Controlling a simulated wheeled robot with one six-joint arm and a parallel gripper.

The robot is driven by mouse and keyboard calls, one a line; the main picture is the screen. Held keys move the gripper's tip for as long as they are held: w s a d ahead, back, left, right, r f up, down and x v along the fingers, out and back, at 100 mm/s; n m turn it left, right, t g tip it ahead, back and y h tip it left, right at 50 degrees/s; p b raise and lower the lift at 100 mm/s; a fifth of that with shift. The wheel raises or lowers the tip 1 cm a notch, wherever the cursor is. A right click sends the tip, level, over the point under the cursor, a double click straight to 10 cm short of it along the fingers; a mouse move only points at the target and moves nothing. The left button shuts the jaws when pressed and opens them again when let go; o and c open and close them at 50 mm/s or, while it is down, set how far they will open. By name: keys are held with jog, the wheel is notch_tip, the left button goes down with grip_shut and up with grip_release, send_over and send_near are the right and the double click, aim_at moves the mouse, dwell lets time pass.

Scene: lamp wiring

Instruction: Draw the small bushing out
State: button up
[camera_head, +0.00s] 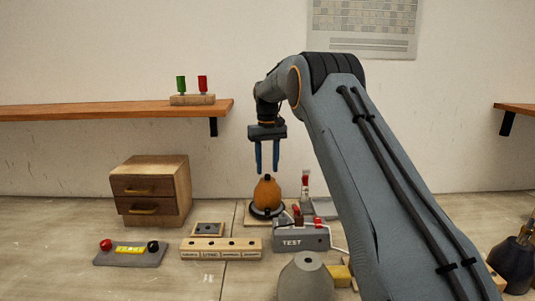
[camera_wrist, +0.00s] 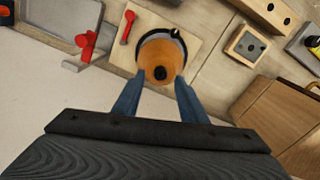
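The lamp body (camera_head: 266,193) is orange and rounded, and stands upright on a dark ring on a wooden board. A small black piece, seemingly the bushing (camera_head: 267,177), sits at its top; it also shows as a dark round piece in the wrist view (camera_wrist: 160,73). My gripper (camera_head: 267,171) points straight down just above the lamp body. In the wrist view my gripper (camera_wrist: 157,82) has one finger on either side of the small black piece. I cannot tell how deep the piece sits.
A grey TEST box (camera_head: 300,238) with red parts stands close to the right of the lamp. A wooden block with holes (camera_head: 221,248) and a small square tray (camera_head: 208,229) lie in front left. A drawer cabinet (camera_head: 151,189) stands left. A red-handled tool (camera_wrist: 127,27) lies beside the lamp.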

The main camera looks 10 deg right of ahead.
aim_at(267, 175)
jog(key=shift+f, duration=1.1)
grip_shut()
jog(key=c, duration=0.7)
grip_release()
grip_shut()
jog(key=shift+r+p, duration=0.5)
jog(key=shift+r, duration=0.25)
jog(key=shift+r+p, duration=0.75)
jog(key=shift+r, duration=1.25)
